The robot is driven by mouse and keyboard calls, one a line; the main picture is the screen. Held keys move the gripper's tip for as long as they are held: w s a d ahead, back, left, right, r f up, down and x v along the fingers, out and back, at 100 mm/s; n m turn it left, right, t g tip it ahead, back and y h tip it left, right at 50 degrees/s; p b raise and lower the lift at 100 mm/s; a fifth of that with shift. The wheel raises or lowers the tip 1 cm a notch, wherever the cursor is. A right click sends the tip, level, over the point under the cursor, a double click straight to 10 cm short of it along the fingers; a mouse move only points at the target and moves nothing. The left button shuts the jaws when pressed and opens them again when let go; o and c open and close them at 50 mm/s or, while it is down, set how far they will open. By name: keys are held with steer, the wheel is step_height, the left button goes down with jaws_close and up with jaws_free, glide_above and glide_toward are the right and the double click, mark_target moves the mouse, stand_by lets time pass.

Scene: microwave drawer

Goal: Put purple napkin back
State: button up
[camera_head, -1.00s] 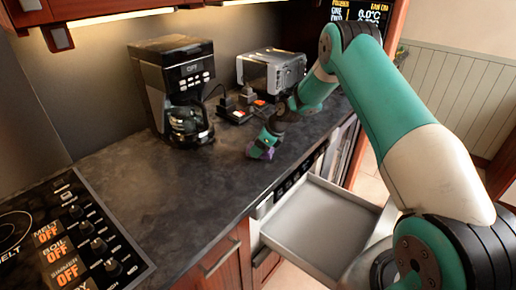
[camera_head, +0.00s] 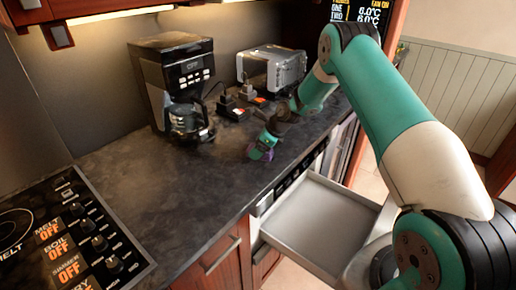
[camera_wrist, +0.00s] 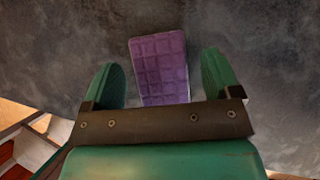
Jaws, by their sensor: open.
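The purple napkin (camera_wrist: 160,68) lies on the dark countertop and shows a quilted grid in the wrist view. My gripper (camera_wrist: 162,80) is open, with one green finger on each side of the napkin and a gap to each. The napkin's near end is hidden behind my gripper's dark crossbar. In the head view my gripper (camera_head: 262,152) is low over the counter near its front edge, and only a little purple shows beside it. An open, empty drawer (camera_head: 318,222) sits below the counter edge, to the right of my gripper.
A coffee maker (camera_head: 180,85) stands at the back left of my gripper. A toaster (camera_head: 272,70) and plugged sockets (camera_head: 232,108) are behind it. A stove panel (camera_head: 85,235) is at the lower left. The counter (camera_head: 150,185) between is clear.

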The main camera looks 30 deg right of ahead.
steer(key=b+v, duration=0.2)
steer(key=v, duration=0.9)
steer(key=s+a+r+n+g, duration=0.1)
steer(key=s+a+r+n, duration=0.4)
steer(key=a+r+n, duration=0.45)
steer(key=s+a+r+n+g, duration=0.2)
steer(key=s+a+r+n, duration=0.2)
steer(key=s+a+n, duration=0.5)
steer(key=s+a+r+n, duration=0.1)
steer(key=s+a+n, duration=0.2)
steer(key=s+n, duration=0.5)
steer(key=s+a+r+n+g, duration=0.1)
steer(key=s+a+n, duration=0.2)
steer(key=s+n, duration=0.4)
steer(key=s, duration=0.7)
steer(key=shift+a+n+g, duration=0.3)
steer(key=shift+n, duration=0.05)
steer(key=shift+c, duration=0.4)
